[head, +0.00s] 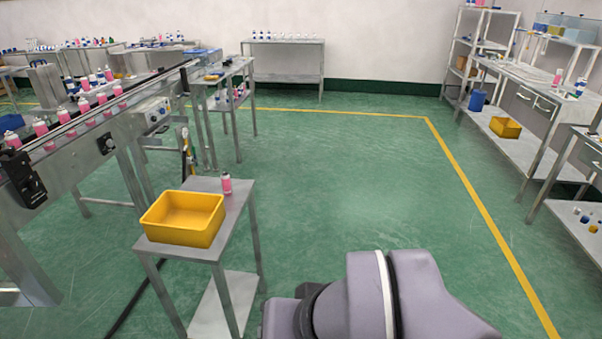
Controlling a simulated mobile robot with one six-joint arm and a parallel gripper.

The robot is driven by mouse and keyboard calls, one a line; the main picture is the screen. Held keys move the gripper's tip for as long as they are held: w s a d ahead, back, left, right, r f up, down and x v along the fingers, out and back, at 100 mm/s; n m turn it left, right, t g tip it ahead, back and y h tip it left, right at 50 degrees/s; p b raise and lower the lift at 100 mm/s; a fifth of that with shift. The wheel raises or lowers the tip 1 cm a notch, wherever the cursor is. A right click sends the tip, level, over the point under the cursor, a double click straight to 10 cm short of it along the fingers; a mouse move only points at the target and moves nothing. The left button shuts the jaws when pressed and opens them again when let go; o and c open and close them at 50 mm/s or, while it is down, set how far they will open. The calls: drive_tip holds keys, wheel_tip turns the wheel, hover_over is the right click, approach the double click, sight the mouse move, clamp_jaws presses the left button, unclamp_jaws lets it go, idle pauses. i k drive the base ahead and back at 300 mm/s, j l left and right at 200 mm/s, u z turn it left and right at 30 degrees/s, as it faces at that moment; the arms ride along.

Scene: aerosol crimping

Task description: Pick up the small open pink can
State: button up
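A small pink can (227,184) stands upright on the small grey metal table, behind and to the right of the yellow bin. Its top looks pale grey; it is too small to tell whether it is open. Several pink cans with white tops (84,106) stand in a row on the conveyor at the left. More pink cans are on the benches further back. Part of my arm shows at the bottom middle, but my gripper is not in view.
The yellow bin (151,226) takes up the front of the small table (205,184). The conveyor (125,103) runs along the left. Shelves and a workbench (520,150) line the right. The green floor (340,170) in the middle is clear.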

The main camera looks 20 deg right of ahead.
sight(224, 178)
drive_tip(key=i+l+u, duration=1.1)
drive_tip(key=l+u, duration=0.15)
drive_tip(key=l, duration=0.2)
drive_tip(key=i+l+u, duration=0.15)
drive_tip(key=l+u, duration=0.15)
drive_tip(key=l, duration=0.15)
drive_tip(key=l+u, duration=0.3)
drive_tip(key=l, duration=0.25)
drive_tip(key=i+l+u, duration=0.1)
drive_tip(key=l+u, duration=0.2)
drive_tip(key=l, duration=0.25)
drive_tip(key=l+u, duration=0.35)
drive_tip(key=l, duration=0.2)
